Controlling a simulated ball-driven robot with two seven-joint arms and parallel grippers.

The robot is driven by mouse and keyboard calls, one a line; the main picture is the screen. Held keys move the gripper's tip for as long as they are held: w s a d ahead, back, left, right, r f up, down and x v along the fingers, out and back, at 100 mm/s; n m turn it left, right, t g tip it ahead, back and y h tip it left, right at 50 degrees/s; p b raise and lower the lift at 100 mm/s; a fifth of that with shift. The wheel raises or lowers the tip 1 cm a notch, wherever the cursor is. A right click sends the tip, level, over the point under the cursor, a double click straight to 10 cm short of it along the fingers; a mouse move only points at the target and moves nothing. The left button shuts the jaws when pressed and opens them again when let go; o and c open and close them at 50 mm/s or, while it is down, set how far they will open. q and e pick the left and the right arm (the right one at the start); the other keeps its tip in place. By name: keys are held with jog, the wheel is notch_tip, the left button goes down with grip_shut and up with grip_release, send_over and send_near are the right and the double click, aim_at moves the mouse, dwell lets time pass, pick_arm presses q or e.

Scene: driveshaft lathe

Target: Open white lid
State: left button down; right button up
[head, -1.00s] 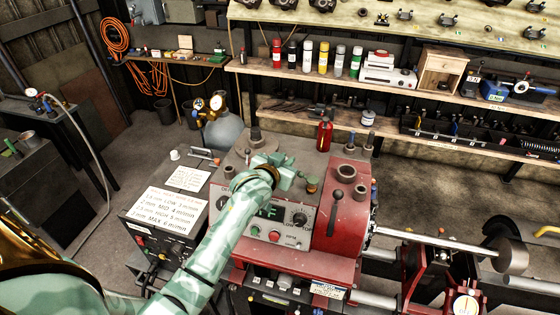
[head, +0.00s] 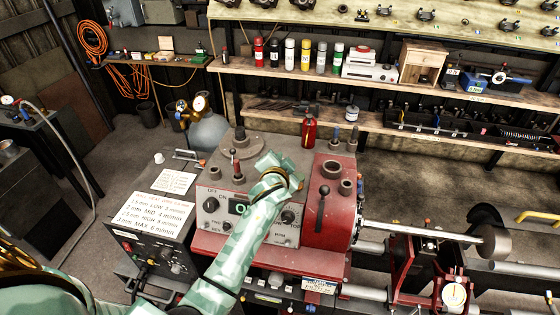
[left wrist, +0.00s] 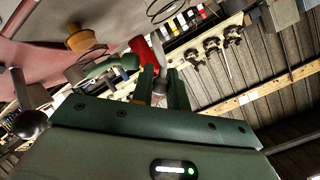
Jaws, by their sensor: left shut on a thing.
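A small white cap-like piece (head: 159,157) stands on the black control box, well left of the gripper. I cannot tell whether it is the white lid, and no other clear white lid shows. My right gripper is not in view.
A grey gas cylinder (head: 207,130) stands behind. Shelves of spray cans line the wall.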

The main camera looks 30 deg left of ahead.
pick_arm(q)
jog(key=shift+f, duration=0.1)
dwell(0.3)
jog(key=c, duration=1.4)
grip_release()
